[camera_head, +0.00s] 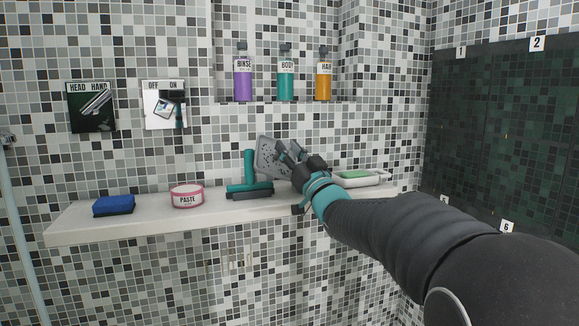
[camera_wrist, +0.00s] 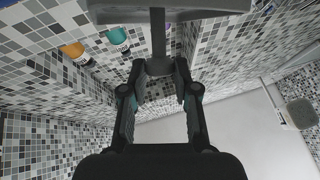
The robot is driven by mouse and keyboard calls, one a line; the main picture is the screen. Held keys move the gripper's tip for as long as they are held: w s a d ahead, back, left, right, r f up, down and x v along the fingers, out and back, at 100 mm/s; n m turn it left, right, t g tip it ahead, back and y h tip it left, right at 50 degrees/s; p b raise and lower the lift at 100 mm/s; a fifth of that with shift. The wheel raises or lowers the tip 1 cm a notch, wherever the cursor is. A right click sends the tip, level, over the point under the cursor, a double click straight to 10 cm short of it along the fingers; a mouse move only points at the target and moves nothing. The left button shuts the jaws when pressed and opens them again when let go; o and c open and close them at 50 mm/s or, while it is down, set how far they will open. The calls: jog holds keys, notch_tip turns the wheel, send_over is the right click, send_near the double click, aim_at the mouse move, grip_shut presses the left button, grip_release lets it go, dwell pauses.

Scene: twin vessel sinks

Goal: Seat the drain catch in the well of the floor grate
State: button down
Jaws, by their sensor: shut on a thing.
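The drain catch appears to be the grey perforated piece (camera_head: 268,158) above the shelf in the head view. In the wrist view its grey body (camera_wrist: 170,12) fills the top edge, with a dark stem running down between my fingers. My gripper (camera_head: 287,153) is shut on that stem, and its fingertips (camera_wrist: 159,82) show on both sides of it. The piece is tilted in the head view. The floor grate and its well cannot be made out in the head view. A grey rounded square (camera_wrist: 300,112) shows at the right of the wrist view; I cannot tell whether it is the grate.
The white shelf (camera_head: 90,222) holds a blue sponge (camera_head: 114,205), a paste tub (camera_head: 187,195), a teal tool (camera_head: 249,178) and a soap dish (camera_head: 375,178). Bottles (camera_head: 285,80) stand in the niche above. A dark panel (camera_head: 500,130) is at right.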

jog(key=shift+f, duration=1.9)
jog(key=shift+f, duration=0.15)
jog(key=c, duration=0.9)
grip_release()
jog(key=shift+r, duration=0.2)
jog(key=b+v, duration=0.2)
jog(key=v, duration=1)
jog(key=shift+f, duration=0.15)
